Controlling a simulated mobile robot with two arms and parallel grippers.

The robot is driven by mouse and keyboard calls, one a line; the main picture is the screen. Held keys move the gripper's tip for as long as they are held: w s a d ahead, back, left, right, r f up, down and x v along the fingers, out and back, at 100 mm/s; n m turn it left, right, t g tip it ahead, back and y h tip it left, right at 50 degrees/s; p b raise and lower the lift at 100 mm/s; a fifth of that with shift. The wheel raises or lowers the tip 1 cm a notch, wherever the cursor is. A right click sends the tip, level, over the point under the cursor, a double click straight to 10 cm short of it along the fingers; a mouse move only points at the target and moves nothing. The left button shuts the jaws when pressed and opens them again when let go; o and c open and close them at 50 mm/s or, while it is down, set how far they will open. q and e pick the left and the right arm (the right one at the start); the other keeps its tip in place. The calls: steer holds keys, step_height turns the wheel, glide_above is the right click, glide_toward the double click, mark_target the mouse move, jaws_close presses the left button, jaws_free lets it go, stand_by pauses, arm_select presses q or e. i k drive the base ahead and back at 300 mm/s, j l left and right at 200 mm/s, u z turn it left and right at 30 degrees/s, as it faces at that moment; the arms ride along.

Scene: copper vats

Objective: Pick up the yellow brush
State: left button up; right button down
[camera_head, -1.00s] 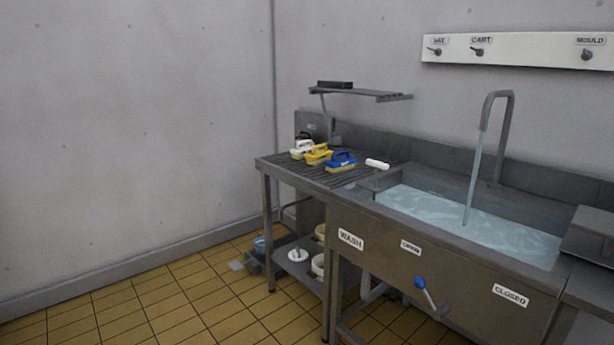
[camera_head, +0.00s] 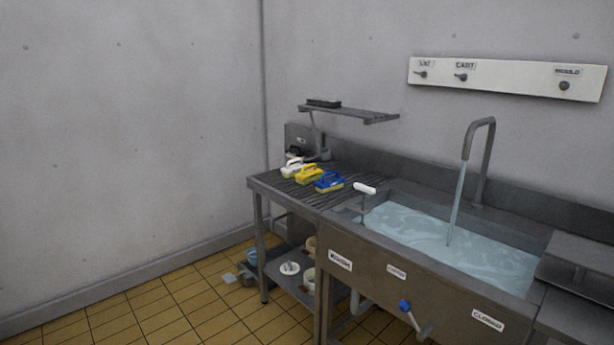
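The yellow brush (camera_head: 308,174) lies on the ribbed metal drainboard (camera_head: 270,183) left of the sink. It has a looped yellow handle. A white brush (camera_head: 291,167) lies just to its left and a blue brush (camera_head: 329,182) just to its right, both close to it. Neither of my grippers shows in the head view.
The sink (camera_head: 440,240) holds water, with a running tap (camera_head: 480,150) above it. A white-handled item (camera_head: 365,188) is at the sink's left edge. A shelf (camera_head: 350,112) hangs over the drainboard. A lever with a blue knob (camera_head: 405,306) sticks out in front. The tiled floor (camera_head: 170,310) at left is clear.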

mark_target(304, 178)
steer(key=i+j+z, duration=0.1)
steer(key=i+j, duration=0.2)
steer(key=i, duration=0.2)
steer(key=i+j+z, duration=0.1)
steer(key=i+j, duration=0.2)
steer(key=i, duration=0.2)
